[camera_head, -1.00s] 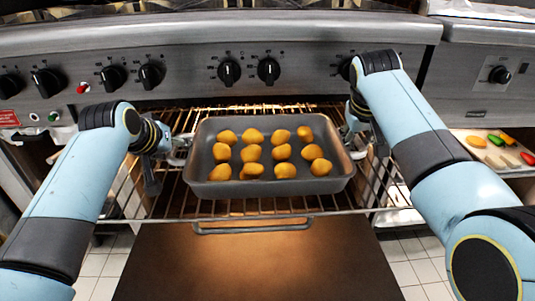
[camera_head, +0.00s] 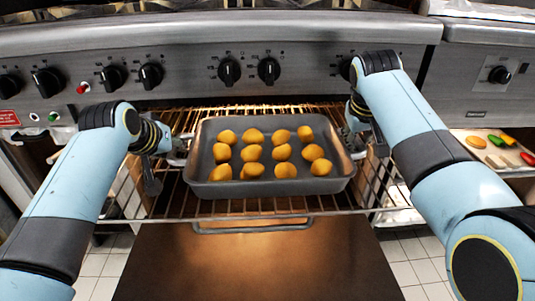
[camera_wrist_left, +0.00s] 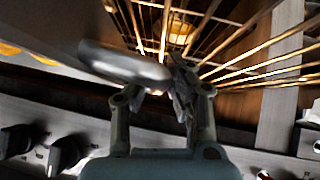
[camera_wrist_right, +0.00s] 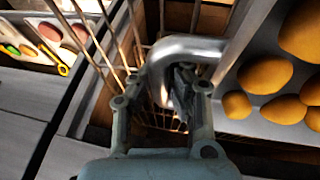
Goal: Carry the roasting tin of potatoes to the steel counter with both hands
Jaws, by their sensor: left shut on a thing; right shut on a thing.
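The grey roasting tin (camera_head: 270,188) holds several golden potatoes (camera_head: 252,153) and is level at the pulled-out oven rack. My left gripper (camera_head: 176,150) is shut on the tin's left handle; the left wrist view shows the rounded metal handle (camera_wrist_left: 125,65) at the fingers (camera_wrist_left: 165,90). My right gripper (camera_head: 352,142) is shut on the right handle; the right wrist view shows the bent handle (camera_wrist_right: 185,48) between the fingers (camera_wrist_right: 165,95), beside the tin with potatoes (camera_wrist_right: 268,75). Whether the tin touches the rack is unclear. The steel counter cannot be made out for certain.
The wire oven rack (camera_head: 330,208) extends over the lowered oven door (camera_head: 255,265). The oven's control panel with knobs (camera_head: 229,71) stands behind the tin. A board of vegetables (camera_head: 495,150) lies at the right. Tiled floor shows on both sides.

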